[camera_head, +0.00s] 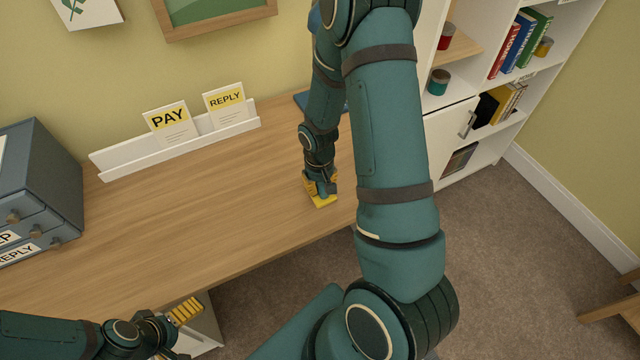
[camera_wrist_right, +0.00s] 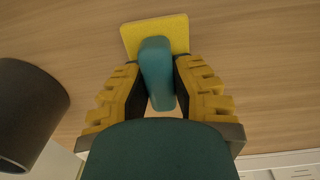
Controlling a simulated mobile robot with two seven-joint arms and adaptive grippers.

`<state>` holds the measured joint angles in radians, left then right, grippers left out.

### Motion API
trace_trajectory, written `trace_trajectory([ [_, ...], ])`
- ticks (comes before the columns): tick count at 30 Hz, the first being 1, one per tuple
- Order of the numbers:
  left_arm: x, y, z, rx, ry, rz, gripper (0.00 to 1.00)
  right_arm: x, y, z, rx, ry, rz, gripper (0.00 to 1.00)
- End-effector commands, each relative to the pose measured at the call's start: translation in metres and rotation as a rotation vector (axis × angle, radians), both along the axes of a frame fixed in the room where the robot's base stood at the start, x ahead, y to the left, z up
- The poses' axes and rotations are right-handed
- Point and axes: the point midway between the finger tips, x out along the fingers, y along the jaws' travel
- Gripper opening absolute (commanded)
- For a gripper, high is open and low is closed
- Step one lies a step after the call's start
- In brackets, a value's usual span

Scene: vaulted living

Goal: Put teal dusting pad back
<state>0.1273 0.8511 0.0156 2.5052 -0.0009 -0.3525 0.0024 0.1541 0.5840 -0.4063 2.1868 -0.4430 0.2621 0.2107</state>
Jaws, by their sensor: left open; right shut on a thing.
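The dusting pad has a flat yellow pad (camera_wrist_right: 160,35) and a teal handle (camera_wrist_right: 156,75). In the right wrist view the handle is between the yellow fingers of my right gripper (camera_wrist_right: 155,85), which is shut on it. In the head view my right gripper (camera_head: 320,186) is low over the right part of the wooden desk, with the yellow pad (camera_head: 323,201) under it. I cannot tell whether the pad touches the desk. My left gripper (camera_head: 187,314) is open at the desk's front edge, lower left, partly hidden by its own wrist.
A white rack (camera_head: 175,148) with PAY and REPLY cards stands along the wall. A blue-grey drawer unit (camera_head: 40,180) is at the left. White shelves (camera_head: 465,115) stand at the right. A dark cylinder (camera_wrist_right: 30,110) is beside my right gripper. The middle desk (camera_head: 190,205) is clear.

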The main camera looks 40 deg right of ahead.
Motion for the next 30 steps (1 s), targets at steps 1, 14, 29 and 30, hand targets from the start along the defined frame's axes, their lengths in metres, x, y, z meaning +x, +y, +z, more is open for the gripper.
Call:
trace_trajectory([
  [1,0.000,0.000,-0.002,0.000,-0.001,0.000,1.00,0.000,0.000,-0.002,0.000,0.000,0.000,0.00],
  [14,0.000,0.000,-0.002,0.000,-0.001,0.000,1.00,0.000,0.000,-0.003,0.000,0.000,0.000,0.46],
  [29,-0.004,0.000,0.021,-0.001,0.009,-0.001,1.00,0.001,0.002,0.076,0.000,-0.005,-0.001,0.46],
  [30,-0.004,-0.001,0.023,-0.001,0.010,-0.002,1.00,0.002,0.002,0.084,0.000,-0.005,-0.001,0.46],
])
